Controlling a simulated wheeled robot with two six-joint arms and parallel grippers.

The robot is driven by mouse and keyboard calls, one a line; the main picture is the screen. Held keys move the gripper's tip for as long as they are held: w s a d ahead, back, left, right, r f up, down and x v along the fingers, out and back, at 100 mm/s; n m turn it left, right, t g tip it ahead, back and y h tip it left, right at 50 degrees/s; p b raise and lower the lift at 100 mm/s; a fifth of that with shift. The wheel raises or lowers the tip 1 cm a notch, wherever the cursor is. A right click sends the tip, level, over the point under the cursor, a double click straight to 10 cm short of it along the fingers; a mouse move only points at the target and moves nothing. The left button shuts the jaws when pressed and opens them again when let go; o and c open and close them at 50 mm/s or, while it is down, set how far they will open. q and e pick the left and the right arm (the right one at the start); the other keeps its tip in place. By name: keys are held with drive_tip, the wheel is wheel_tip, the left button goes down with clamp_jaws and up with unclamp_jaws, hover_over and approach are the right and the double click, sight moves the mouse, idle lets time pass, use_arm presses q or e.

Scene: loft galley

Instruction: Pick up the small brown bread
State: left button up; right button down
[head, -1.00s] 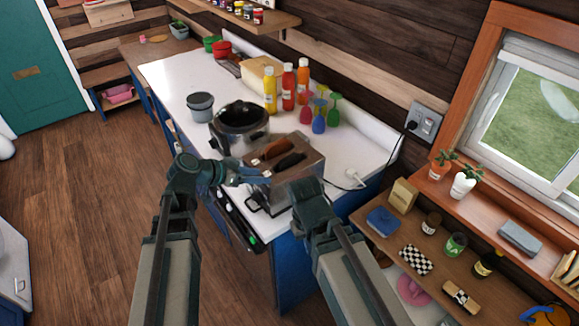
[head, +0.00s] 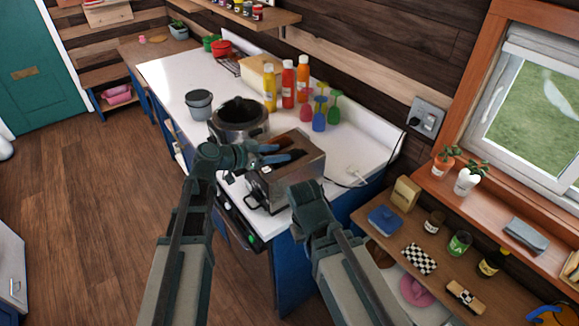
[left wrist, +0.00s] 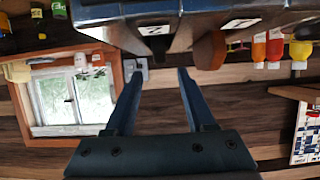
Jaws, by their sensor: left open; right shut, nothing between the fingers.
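A metal toaster (head: 300,178) stands near the counter's front edge. A brown slice of bread (left wrist: 209,50) sticks out of it in the left wrist view, just right of my fingers.
A black-and-steel pot (head: 240,118) stands left of the toaster. Sauce bottles (head: 288,86) and coloured glasses (head: 320,112) stand behind it. A plug and cable (head: 354,172) lie at its right. A lower shelf (head: 395,225) holds small goods. The counter's far left is mostly clear.

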sight(289, 152)
use_arm(q)
drive_tip(key=shift+w+d+f, duration=0.1)
drive_tip(key=shift+d, duration=0.1)
drive_tip(key=b+x, duration=0.2)
drive_tip(key=x, duration=0.3)
drive_tip(key=shift+w+f+b, duration=0.1)
drive_tip(key=shift+f+b, duration=0.15)
drive_tip(key=shift+b, duration=0.05)
drive_tip(key=shift+a, duration=0.1)
clamp_jaws()
